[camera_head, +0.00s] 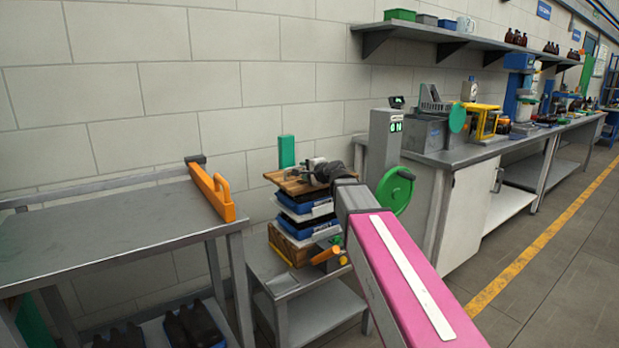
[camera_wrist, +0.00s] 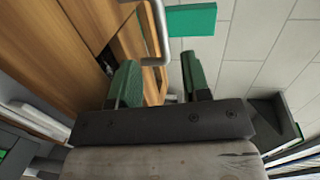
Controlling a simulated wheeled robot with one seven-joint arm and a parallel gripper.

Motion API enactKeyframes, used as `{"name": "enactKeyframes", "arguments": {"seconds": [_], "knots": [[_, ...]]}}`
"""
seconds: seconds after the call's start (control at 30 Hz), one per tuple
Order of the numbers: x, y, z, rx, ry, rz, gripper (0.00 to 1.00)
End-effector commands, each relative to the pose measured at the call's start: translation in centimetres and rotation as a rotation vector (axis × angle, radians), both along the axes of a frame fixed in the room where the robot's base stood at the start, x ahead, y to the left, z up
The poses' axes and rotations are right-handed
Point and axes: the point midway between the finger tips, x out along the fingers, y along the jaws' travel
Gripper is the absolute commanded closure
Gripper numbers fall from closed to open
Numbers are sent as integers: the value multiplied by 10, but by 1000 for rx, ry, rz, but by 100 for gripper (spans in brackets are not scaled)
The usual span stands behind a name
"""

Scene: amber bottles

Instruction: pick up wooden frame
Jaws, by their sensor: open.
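The wooden frame (camera_head: 283,181) shows as a brown board on top of a stack of blue and white trays, on a low grey stand in the head view. In the wrist view, its wood (camera_wrist: 45,45) appears to fill the left side, with a bent metal handle (camera_wrist: 162,35) beside it. My gripper (camera_head: 312,172) is at the top of the stack and partly hides the board. In the wrist view, my gripper (camera_wrist: 160,82) has its two green fingers apart, the left one over the wood. Whether the fingers touch anything is unclear.
A grey table (camera_head: 110,225) with an orange bar (camera_head: 212,192) stands at the left. A grey post with a green handwheel (camera_head: 396,190) is close to the right of the stack. A long workbench (camera_head: 455,155) runs along the wall. A green upright block (camera_head: 286,151) stands behind the stack.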

Motion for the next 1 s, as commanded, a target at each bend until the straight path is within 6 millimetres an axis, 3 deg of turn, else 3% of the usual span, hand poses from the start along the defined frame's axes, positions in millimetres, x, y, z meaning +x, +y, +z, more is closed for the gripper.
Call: {"name": "enactKeyframes", "arguments": {"seconds": [0.03,0.27,0.6,0.87,0.93,1.0], "knots": [[9,5,-2,-1,1,0,57],[21,13,-4,-1,1,0,57],[59,33,-10,-1,-1,0,57],[61,36,-11,0,0,-1,57],[60,36,-11,0,0,-1,73],[60,36,-11,0,0,-1,96]]}}
